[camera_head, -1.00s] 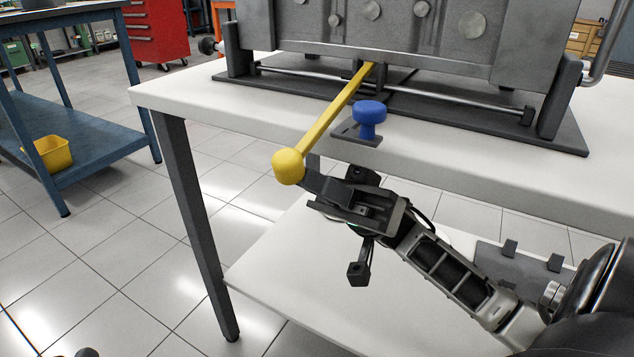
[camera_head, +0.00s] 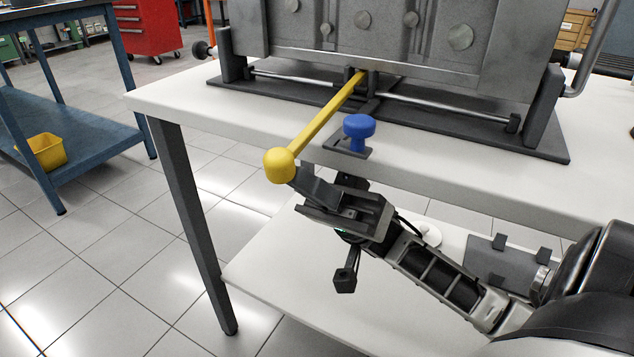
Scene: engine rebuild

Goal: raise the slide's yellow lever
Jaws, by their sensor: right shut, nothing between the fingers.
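The yellow lever (camera_head: 325,122) runs from the slide's base under the grey engine block (camera_head: 360,40) out past the table's front edge. It ends in a round yellow knob (camera_head: 279,165) and slants down toward me. My right gripper (camera_head: 299,181) is shut and empty, its fingertips right at the knob's lower right side. They seem to touch it, but the contact cannot be made out for sure. My left gripper is not in view.
A blue knob (camera_head: 358,128) on a small plate stands at the white table's (camera_head: 180,98) front edge, right of the lever. A lower white shelf (camera_head: 270,300) lies below my right arm. A blue bench (camera_head: 85,150) with a yellow bin (camera_head: 45,153) stands at left.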

